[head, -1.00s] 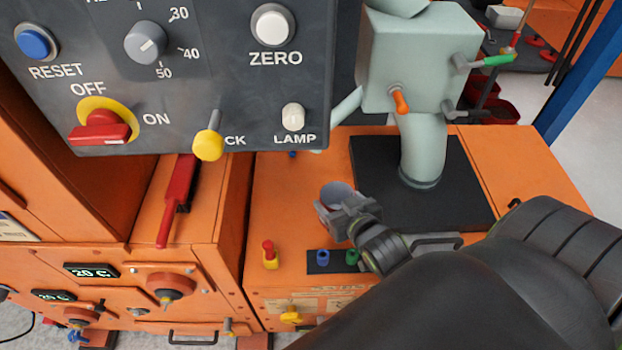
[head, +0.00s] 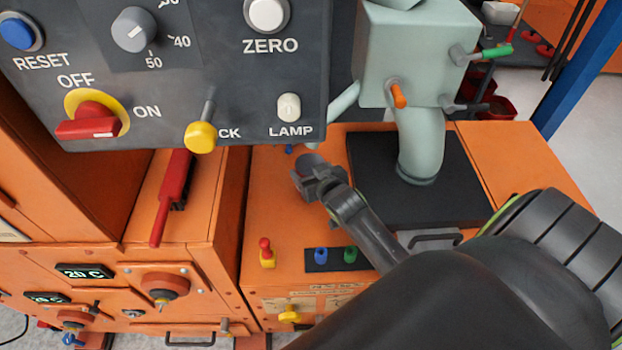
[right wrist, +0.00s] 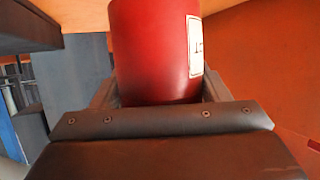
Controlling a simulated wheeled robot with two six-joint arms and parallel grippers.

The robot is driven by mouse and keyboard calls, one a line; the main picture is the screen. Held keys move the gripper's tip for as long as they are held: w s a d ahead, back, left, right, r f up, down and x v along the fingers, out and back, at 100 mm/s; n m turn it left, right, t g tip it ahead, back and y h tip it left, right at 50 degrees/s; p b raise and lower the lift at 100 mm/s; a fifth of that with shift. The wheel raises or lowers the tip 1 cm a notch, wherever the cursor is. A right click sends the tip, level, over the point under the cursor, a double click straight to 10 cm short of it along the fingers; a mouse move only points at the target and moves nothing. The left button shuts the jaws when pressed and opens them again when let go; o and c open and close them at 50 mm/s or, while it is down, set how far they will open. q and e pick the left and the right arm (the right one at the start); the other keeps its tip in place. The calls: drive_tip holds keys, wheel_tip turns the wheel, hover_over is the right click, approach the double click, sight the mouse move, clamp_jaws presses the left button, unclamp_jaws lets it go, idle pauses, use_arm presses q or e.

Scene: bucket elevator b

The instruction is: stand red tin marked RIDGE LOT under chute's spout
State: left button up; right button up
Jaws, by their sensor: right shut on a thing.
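My right gripper (head: 316,176) is shut on a red tin. In the right wrist view the red tin (right wrist: 153,55) is upright between the fingers (right wrist: 158,92), with part of a white label (right wrist: 194,46); its lettering is mostly cut off. The pale green chute body (head: 418,60) stands behind and to the right. A thin slanting pipe (head: 343,101), seemingly the spout, comes down from its left side. The tin is in front of and below that pipe's lower end, which the grey panel partly hides. My left gripper is out of view.
A grey control panel (head: 230,95) overhangs at the upper left. The thick green column (head: 419,140) stands on a black plate (head: 375,185) right of the gripper. Coloured pegs (head: 321,255) sit nearer on the orange top (head: 275,215). The orange top left of the gripper is clear.

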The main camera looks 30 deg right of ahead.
sight(305, 172)
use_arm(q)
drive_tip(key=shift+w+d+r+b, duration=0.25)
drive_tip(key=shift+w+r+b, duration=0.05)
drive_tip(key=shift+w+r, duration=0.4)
use_arm(e)
drive_tip(key=shift+f, duration=1.45)
drive_tip(key=shift+f, duration=0.2)
drive_tip(key=o, duration=1.1)
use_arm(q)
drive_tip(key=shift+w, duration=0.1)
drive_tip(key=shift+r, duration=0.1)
use_arm(e)
drive_tip(key=shift+r, duration=0.25)
